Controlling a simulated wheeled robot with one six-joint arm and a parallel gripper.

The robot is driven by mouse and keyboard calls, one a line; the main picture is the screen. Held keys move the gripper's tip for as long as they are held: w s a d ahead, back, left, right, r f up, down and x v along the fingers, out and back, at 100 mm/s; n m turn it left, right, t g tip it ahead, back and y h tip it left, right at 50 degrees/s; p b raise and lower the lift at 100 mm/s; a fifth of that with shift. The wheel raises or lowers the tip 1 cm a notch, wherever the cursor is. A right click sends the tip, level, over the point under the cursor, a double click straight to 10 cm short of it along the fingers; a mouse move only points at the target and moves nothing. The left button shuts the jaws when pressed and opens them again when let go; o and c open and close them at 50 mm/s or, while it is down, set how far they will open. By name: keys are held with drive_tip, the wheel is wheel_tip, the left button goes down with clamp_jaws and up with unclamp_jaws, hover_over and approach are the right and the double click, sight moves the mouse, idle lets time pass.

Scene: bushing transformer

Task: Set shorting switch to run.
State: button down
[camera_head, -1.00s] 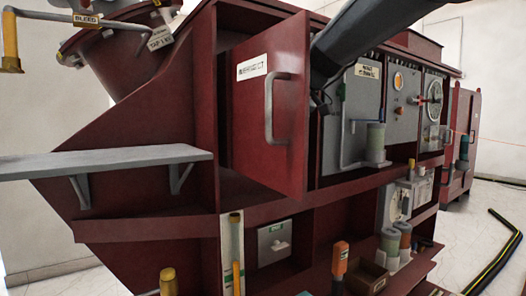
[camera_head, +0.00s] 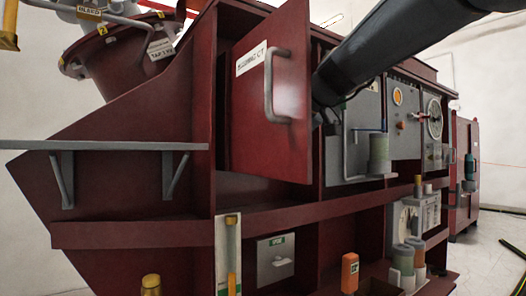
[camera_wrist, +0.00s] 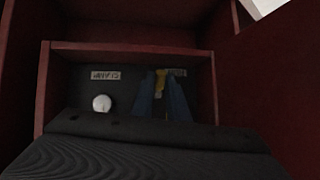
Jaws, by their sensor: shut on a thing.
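In the wrist view, my gripper (camera_wrist: 162,90) is inside a dark red compartment, its two blue fingers close around a yellow handle (camera_wrist: 160,77), which I take to be the shorting switch. Only the handle's far end shows; the fingers hide the rest, so its setting cannot be told. A label (camera_wrist: 178,72) behind it is partly covered. A round white knob (camera_wrist: 101,102) sits to the left under another label (camera_wrist: 105,76), too blurred to read surely. In the head view, the open red door (camera_head: 272,110) with a grey handle hides my gripper.
The open door stands beside my arm, and compartment walls (camera_wrist: 44,90) enclose my gripper closely. To the right are grey panels with a dial (camera_head: 434,118) and a grey-green cylinder (camera_head: 379,155). A grey shelf (camera_head: 100,146) juts out at left.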

idle(0.3)
drive_tip(key=c, duration=1.7)
unclamp_jaws()
drive_tip(key=shift+c, duration=0.2)
drive_tip(key=v, duration=0.7)
drive_tip(key=shift+d+r+p, duration=0.25)
drive_tip(key=shift+p, duration=0.05)
drive_tip(key=shift+s+r, duration=0.1)
drive_tip(key=shift+s, duration=0.1)
